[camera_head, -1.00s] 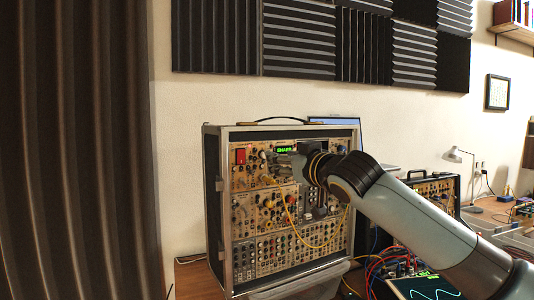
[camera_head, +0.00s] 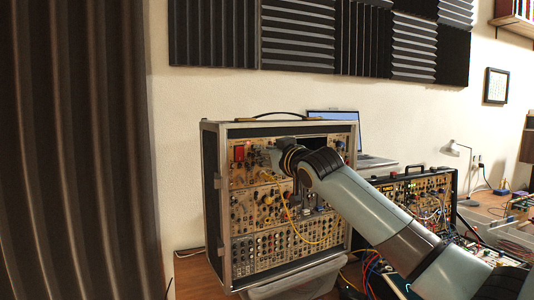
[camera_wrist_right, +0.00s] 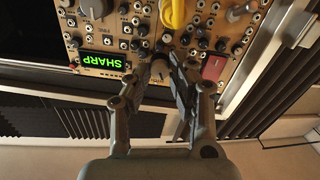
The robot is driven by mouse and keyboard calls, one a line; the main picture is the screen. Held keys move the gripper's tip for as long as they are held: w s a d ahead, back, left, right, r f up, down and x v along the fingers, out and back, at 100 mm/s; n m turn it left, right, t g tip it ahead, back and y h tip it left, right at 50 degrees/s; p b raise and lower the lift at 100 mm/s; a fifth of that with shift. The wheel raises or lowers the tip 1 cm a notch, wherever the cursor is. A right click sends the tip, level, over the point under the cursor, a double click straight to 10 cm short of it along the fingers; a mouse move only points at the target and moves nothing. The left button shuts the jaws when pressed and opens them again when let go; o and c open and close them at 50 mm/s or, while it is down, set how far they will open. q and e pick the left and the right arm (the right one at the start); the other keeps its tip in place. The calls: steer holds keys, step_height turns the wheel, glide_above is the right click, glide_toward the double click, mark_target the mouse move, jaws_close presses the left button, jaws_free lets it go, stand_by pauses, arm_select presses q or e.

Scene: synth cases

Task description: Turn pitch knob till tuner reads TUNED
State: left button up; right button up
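The tuner display (camera_wrist_right: 102,60) shows green letters reading SHARP, upside down in the right wrist view. It sits in the tan panel of a modular synth case (camera_head: 212,200), and my arm hides it in the head view. A small dark knob (camera_wrist_right: 159,66) on the panel lies between the fingertips of my right gripper (camera_wrist_right: 158,78). The fingers are parted on either side of it; I cannot make out firm contact. In the head view my right gripper (camera_head: 272,158) reaches the upper row of the case, largely hidden behind its wrist. My left gripper is not in view.
A red block (camera_wrist_right: 214,67) is on the panel close to the right finger. A yellow cable (camera_wrist_right: 178,14) is plugged in nearby and hangs across the case front. A laptop (camera_head: 335,120) stands behind the case; a second synth case (camera_head: 425,195) stands to the right.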

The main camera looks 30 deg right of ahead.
jaws_close()
steer(key=shift+n, duration=0.3)
steer(key=shift+r+n+p, duration=0.15)
steer(key=shift+n+p, duration=0.85)
steer(key=shift+n, duration=1)
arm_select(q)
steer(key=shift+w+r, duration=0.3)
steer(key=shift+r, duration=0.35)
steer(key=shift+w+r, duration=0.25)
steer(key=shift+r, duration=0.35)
arm_select(e)
steer(key=o, duration=0.6)
jaws_free()
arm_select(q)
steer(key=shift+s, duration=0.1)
arm_select(e)
steer(key=s, duration=0.4)
steer(key=s+a, duration=0.1)
steer(key=s, duration=0.7)
steer(key=shift+a+f, duration=0.25)
steer(key=shift+a, duration=0.05)
